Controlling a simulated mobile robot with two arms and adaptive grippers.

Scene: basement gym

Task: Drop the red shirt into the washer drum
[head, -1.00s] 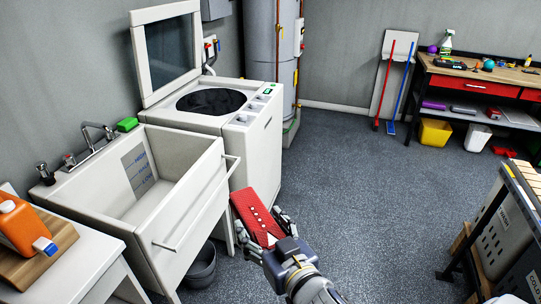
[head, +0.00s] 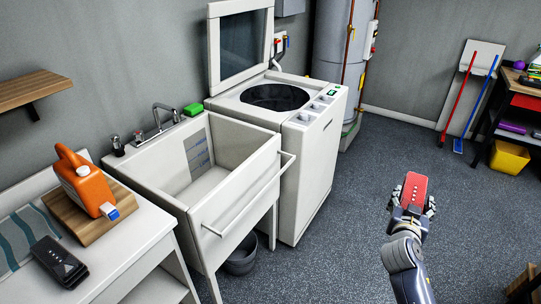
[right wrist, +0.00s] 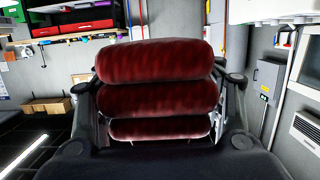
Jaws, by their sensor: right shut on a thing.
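The red shirt (head: 415,187) is a folded bundle with a row of white dots along its face in the head view. My right gripper (head: 410,207) is shut on it and holds it up over the floor, right of the washer and apart from it. In the right wrist view the shirt (right wrist: 155,98) shows as stacked dark red folds between the fingers. The white washer (head: 315,150) stands left of the gripper with its lid (head: 243,45) raised. Its round drum opening (head: 275,97) on top is dark inside. My left gripper is not in view.
A white sink (head: 225,205) stands left of the washer, with a grey bucket (head: 241,258) below. The floor (head: 345,225) between gripper and washer is clear.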

